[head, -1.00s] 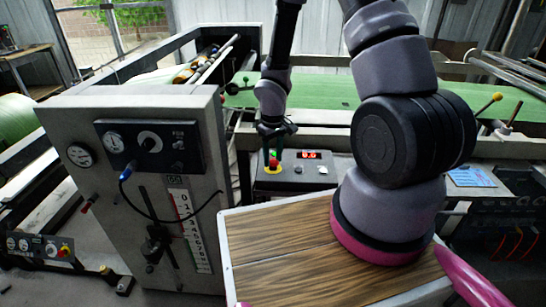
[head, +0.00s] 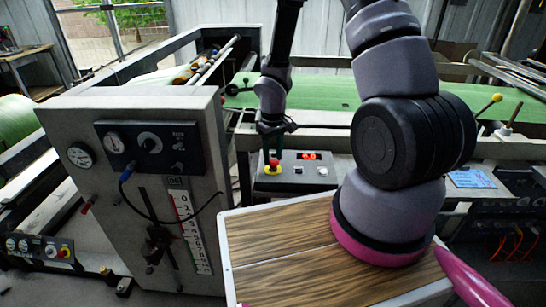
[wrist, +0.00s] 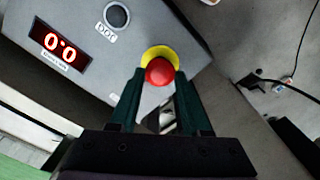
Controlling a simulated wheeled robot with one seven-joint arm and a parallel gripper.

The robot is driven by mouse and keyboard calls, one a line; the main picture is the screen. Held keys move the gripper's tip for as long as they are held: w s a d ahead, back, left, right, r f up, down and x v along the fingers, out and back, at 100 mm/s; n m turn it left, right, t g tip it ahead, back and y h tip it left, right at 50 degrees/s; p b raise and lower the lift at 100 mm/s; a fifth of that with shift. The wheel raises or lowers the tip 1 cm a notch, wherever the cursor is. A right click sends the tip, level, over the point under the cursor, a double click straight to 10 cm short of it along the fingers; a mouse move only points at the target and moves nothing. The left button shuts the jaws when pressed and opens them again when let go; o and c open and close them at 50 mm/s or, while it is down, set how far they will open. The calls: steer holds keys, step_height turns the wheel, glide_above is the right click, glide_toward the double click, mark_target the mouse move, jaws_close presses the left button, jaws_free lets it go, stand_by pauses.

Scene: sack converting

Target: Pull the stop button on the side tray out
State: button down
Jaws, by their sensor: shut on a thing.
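The stop button (head: 274,162) is a red knob on a yellow collar at the left of the grey side tray (head: 312,183). In the wrist view the red button (wrist: 159,72) sits between the two dark green fingertips, with the yellow ring (wrist: 160,52) behind it. My gripper (head: 272,153) reaches down from above and is shut on the red knob. In the wrist view my gripper (wrist: 159,78) has one finger on each side of it. How far the knob stands out of its collar is hard to tell.
The tray also carries a red lit display (head: 309,156) and small buttons. A grey cabinet (head: 140,200) with gauges stands close on the left. A wood-topped surface (head: 285,260) is in front. A green web (head: 330,95) runs behind.

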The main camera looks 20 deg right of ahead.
steer(key=shift+c, duration=1.7)
jaws_free()
step_height(320, 180, up, 11)
steer(key=shift+f, duration=0.1)
step_height(320, 180, up, 17)
steer(key=m+t, duration=0.3)
steer(key=m, duration=0.1)
glide_above(273, 160)
steer(key=s+d, duration=0.3)
steer(key=d, duration=0.2)
steer(key=s+r+m+t+y, duration=0.2)
steer(key=s+r+m+t, duration=0.2)
steer(key=s+r, duration=0.8)
step_height(273, 160, up, 2)
steer(key=shift+d+r, duration=0.15)
steer(key=shift+d, duration=0.1)
